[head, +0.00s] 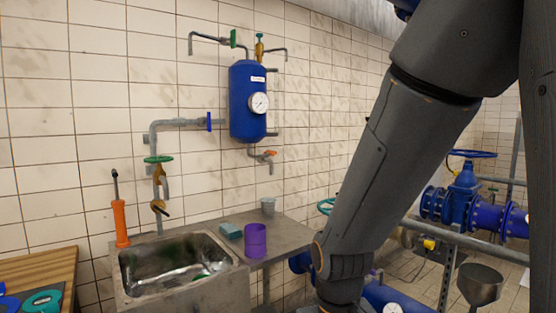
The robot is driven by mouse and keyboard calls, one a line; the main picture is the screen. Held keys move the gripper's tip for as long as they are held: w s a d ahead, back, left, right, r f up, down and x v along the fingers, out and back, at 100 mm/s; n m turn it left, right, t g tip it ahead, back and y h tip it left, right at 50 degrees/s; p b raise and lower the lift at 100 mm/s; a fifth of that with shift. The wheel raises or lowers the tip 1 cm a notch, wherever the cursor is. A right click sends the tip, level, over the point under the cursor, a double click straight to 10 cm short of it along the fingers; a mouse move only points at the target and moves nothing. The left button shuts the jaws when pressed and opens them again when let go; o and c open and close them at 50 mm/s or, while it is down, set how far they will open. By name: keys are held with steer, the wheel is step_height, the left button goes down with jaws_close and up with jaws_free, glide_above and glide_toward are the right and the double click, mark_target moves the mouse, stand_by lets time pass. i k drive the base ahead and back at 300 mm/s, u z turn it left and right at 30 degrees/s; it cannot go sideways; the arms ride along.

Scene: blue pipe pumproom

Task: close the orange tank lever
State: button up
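A blue tank (246,110) with a round white gauge (258,104) hangs on the tiled wall. A small tap with an orange lever (268,153) sticks out from the wall just below the tank, to its right. The lever is small here, and I cannot tell whether it stands open or closed. My arm crosses the right half of the view and runs down to the bottom edge, right of the tap and apart from it. My gripper is out of the frame.
A metal sink (178,268) stands below the tank. A purple cup (255,240), a teal sponge (230,231) and a grey cup (268,205) are on its counter. An orange-handled tool (121,222) stands at left. Blue pipes (465,205) and a grey funnel (480,284) are at right.

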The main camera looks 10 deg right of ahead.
mark_target(269, 152)
steer(key=z, duration=0.75)
steer(key=i, duration=1.25)
steer(key=u, duration=0.4)
